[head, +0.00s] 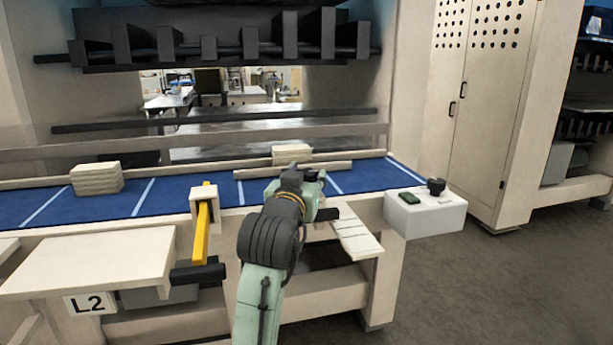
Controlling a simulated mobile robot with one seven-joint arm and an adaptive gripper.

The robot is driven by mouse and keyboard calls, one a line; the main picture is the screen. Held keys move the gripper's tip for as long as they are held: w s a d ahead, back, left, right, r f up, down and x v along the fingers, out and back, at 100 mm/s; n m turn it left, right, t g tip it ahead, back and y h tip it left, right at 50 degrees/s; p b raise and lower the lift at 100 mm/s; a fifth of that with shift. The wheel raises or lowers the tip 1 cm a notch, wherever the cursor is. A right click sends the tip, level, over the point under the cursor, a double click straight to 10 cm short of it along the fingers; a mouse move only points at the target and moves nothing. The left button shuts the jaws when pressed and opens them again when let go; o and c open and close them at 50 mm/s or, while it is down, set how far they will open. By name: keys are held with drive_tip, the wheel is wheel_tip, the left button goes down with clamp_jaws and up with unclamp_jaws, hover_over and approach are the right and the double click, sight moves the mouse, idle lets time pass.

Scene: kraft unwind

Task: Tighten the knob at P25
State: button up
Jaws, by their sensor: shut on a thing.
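My gripper (305,183) is at the end of my green and dark grey arm, at the front edge of the blue conveyor bed. My wrist covers most of its fingers. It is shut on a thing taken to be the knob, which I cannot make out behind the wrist. A short black bar (327,214) shows just right of my wrist, above a cream side plate (354,236). I cannot tell whether it is part of the held thing. No P25 label is readable.
A yellow lever (202,232) with a black handle (198,273) stands left of my arm, beside a cream shelf (90,262) marked L2. A control box (425,217) with a black knob (436,186) is at right. Cream stacks (97,178) lie on the blue bed (170,194).

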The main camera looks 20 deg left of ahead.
drive_tip(key=shift+r, duration=0.25)
drive_tip(key=o, duration=1.1)
drive_tip(key=shift+f, duration=0.15)
drive_tip(key=shift+o, duration=0.2)
drive_tip(key=s+d, duration=0.1)
drive_tip(key=s, duration=1.1)
